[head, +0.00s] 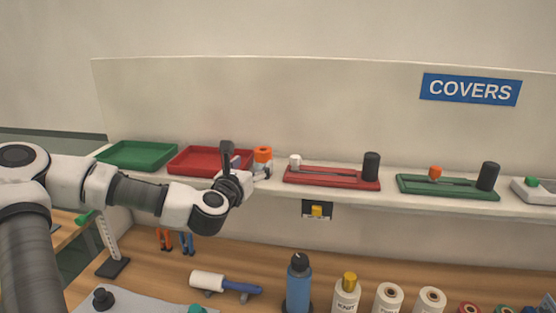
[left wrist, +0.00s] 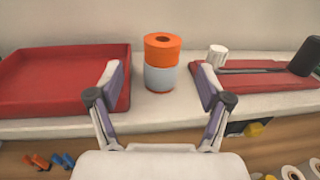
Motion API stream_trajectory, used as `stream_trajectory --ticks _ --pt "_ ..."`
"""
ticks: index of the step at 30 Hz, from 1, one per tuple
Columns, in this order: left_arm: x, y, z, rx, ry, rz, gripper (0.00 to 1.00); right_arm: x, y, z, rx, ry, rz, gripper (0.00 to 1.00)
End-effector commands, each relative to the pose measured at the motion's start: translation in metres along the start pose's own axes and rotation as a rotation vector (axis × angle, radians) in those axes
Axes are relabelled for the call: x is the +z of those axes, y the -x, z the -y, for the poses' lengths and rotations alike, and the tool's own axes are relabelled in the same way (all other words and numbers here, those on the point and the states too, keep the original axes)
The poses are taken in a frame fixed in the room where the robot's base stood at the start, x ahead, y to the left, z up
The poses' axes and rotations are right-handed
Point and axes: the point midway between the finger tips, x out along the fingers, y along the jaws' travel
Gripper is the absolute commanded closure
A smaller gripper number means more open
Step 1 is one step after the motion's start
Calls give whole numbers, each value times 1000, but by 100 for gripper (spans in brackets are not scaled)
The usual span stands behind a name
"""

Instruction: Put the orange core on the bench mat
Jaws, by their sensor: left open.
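The orange core (head: 263,154) stands upright on the shelf; in the left wrist view the core (left wrist: 162,48) is an orange cylinder with a hole in its top and a grey band around its middle. My left gripper (head: 257,173) is at the shelf's front edge, open and empty. In the left wrist view its fingertips (left wrist: 159,82) are spread to either side, with the core centred just beyond them. A light grey sheet (head: 140,302), seemingly the bench mat, lies on the bench at lower left, partly cut off. My right gripper is not in view.
A red tray (head: 185,160) and a green tray (head: 139,155) are left of the core. A red fixture (head: 330,178) with white and black posts stands close on its right. Below, a blue bottle (head: 298,285), a lint roller (head: 225,284) and several spools occupy the bench.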

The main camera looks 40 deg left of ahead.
Motion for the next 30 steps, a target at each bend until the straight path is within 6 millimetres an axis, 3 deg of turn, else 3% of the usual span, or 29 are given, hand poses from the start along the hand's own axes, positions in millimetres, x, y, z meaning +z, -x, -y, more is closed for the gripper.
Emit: stream_trajectory --ticks 3,6,16,24,26,30 --pt "-5 -13 0 1 -12 3 22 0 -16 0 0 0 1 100" --pt "-2 -21 1 -1 -10 2 22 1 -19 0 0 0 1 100" --pt "5 -67 5 -1 -14 1 22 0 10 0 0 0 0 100" --pt "2 -74 5 -3 -7 3 22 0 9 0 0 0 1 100" --pt "2 -74 5 -3 -7 3 39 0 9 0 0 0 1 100" --pt "2 -74 5 -3 -7 3 87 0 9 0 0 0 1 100"
